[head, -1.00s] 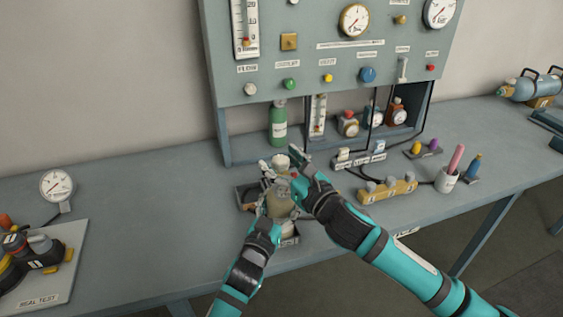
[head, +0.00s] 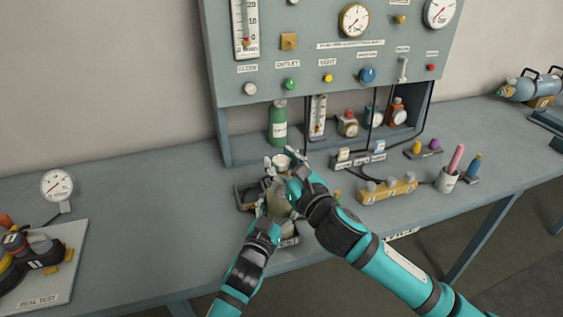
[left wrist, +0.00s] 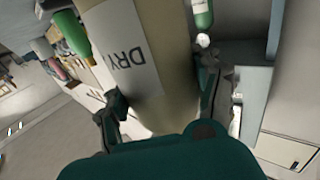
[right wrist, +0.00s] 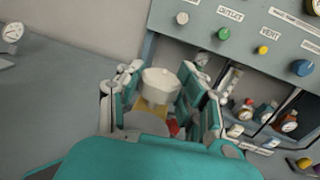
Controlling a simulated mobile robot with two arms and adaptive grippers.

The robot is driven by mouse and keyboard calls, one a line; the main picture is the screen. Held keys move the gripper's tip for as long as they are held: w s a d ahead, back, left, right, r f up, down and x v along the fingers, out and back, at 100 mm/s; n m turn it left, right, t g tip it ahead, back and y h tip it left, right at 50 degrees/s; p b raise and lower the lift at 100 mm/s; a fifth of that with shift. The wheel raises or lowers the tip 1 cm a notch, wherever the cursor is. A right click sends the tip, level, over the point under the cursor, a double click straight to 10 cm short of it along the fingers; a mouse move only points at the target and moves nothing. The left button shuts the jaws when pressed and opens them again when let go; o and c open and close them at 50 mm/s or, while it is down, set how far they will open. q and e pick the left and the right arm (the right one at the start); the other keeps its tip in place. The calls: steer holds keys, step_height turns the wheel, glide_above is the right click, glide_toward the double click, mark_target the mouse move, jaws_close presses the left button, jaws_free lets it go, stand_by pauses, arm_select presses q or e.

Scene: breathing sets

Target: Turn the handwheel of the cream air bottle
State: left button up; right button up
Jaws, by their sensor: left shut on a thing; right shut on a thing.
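The cream air bottle (head: 279,203) stands upright near the bench's front edge, partly hidden by my arms. In the left wrist view the bottle (left wrist: 172,58) shows a white label reading DRY. My left gripper (head: 268,212) is shut on the bottle's body, with one finger on each side of it (left wrist: 160,105). The pale handwheel (head: 281,161) is at the bottle's top. In the right wrist view the handwheel (right wrist: 160,83) sits between the fingers of my right gripper (right wrist: 160,95), which is shut on it. A brassy valve part shows below the wheel.
A green bottle (head: 278,125) stands just behind, by the gauge panel (head: 330,70). A test board (head: 40,280) lies at the left.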

steer(key=m+t+h, duration=0.1)
steer(key=m+h, duration=0.1)
steer(key=h, duration=0.1)
steer(key=m+t+h, duration=0.1)
steer(key=m+h, duration=0.1)
steer(key=h, duration=0.1)
steer(key=shift+a+f+m+h, duration=0.1)
steer(key=shift+a+m+h, duration=0.1)
steer(key=shift+m+h, duration=1.2)
steer(key=shift+h, duration=0.7)
steer(key=shift+d, duration=0.1)
steer(key=o, duration=1.2)
steer(key=s+a, duration=0.1)
steer(key=s, duration=1.1)
steer(key=shift+a, duration=0.25)
